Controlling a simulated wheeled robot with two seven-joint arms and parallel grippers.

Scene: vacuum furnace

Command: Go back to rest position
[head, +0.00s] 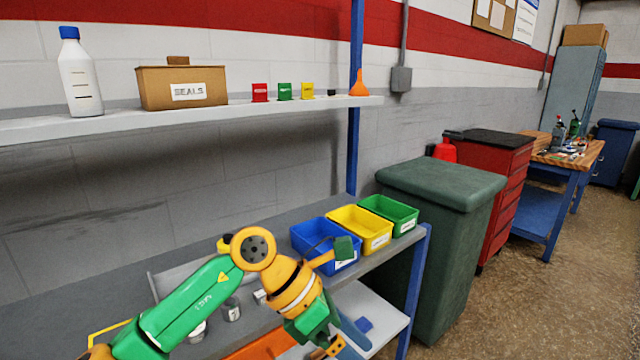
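My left arm comes in from the lower left, green with orange joints, and bends over the grey workbench (240,222). Its wrist end, with my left gripper (326,344), points down near the bench's right front edge. The fingers are partly hidden by the wrist and cut by the frame's bottom edge, so I cannot tell whether they are open or shut. No held object is visible. My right gripper is out of view.
A blue bin (305,238), yellow bin (374,242) and green bin (399,209) stand behind the wrist. Small metallic cylinders (231,312) sit by the forearm. A wall shelf (220,112) holds a bottle (80,75) and SEALS box (182,84).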

